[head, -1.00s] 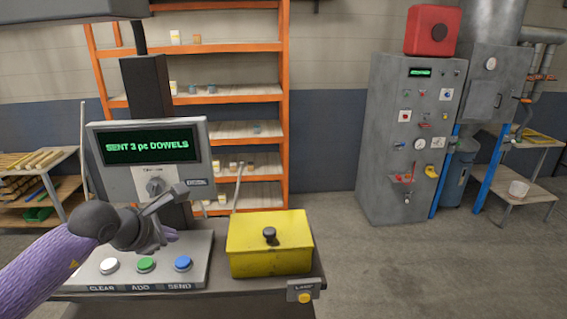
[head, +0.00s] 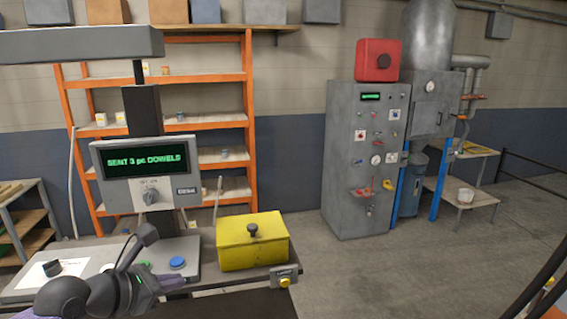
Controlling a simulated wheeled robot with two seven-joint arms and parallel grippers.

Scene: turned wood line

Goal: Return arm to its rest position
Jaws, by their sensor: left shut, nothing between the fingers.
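My left gripper (head: 150,284) is at the lower left of the head view, in front of the button panel. It is shut and holds nothing. The button panel (head: 205,268) is partly hidden by my arm; its blue button (head: 177,262) shows to the right of the gripper, and the white and green buttons are mostly covered. My right gripper is not in view.
A yellow lidded box (head: 252,243) sits on the console bench, right of the buttons, with a lamp button (head: 285,282) at the bench edge. An orange shelf (head: 250,130) stands behind. A grey control cabinet (head: 366,160) stands at the right; open floor lies before it.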

